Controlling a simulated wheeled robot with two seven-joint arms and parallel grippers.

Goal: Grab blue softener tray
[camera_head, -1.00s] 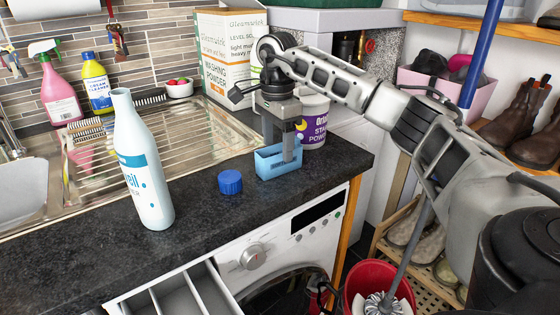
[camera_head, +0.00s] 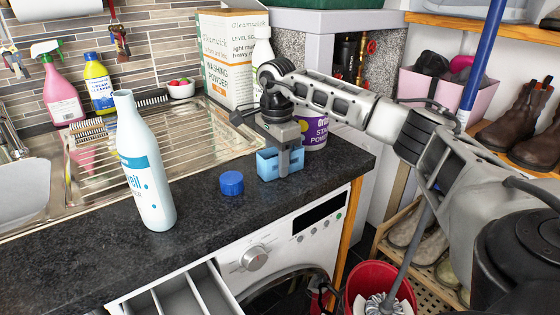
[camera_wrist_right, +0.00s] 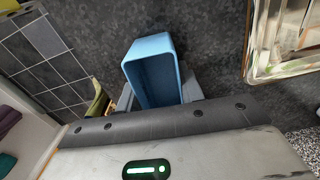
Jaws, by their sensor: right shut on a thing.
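The blue softener tray (camera_head: 268,166) is a small open box on the dark worktop near its front right edge. My right gripper (camera_head: 284,160) comes down over it and is shut on its wall. In the right wrist view the tray (camera_wrist_right: 152,72) lies between the fingers (camera_wrist_right: 155,97), its open top towards the camera and its inside empty. I cannot tell whether the tray touches the worktop. My left gripper is not in view.
A blue cap (camera_head: 231,183) lies left of the tray, and a white softener bottle (camera_head: 146,180) stands farther left. A purple-labelled tub (camera_head: 314,130) stands behind the gripper. The washing machine's drawer (camera_head: 180,292) is open below. A red bucket (camera_head: 372,275) stands lower right.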

